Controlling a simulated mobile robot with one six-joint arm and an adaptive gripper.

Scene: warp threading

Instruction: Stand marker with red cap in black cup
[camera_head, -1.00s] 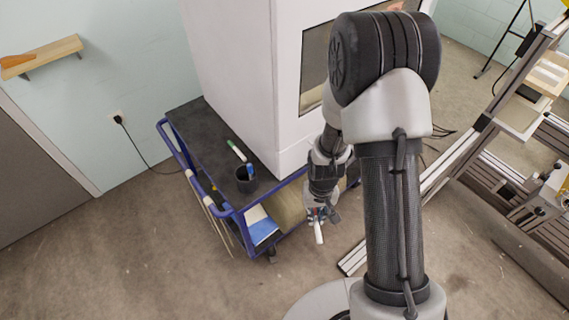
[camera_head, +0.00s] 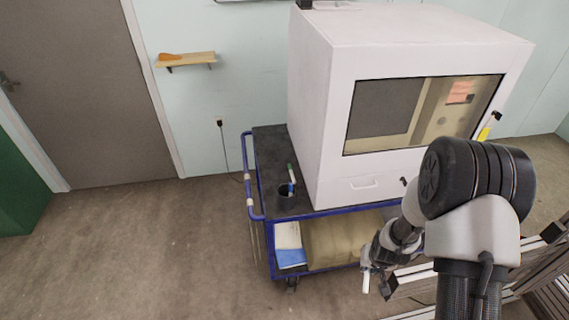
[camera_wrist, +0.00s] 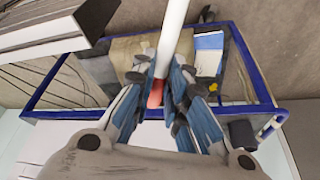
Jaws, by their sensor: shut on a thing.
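The black cup (camera_head: 287,197) stands upright near the front left of the cart's dark top, with a blue-capped marker (camera_head: 291,187) in it. My gripper (camera_head: 370,264) is right of the cup and lower, near the cart's front side. In the wrist view my gripper (camera_wrist: 160,88) is shut on a white marker (camera_wrist: 174,35). Its red cap (camera_wrist: 155,94) shows between the blue-grey fingers, and the white body sticks out away from the gripper. In the head view the white body (camera_head: 366,283) hangs below the gripper, roughly upright, clear of the cart.
A green-capped marker (camera_head: 291,172) lies behind the cup. A large white machine (camera_head: 335,150) fills the cart top right of the cup. The cart (camera_head: 262,160) has a blue frame and handle. Its lower shelf holds a box (camera_head: 335,240) and blue-white items (camera_head: 289,245). Floor is free at left.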

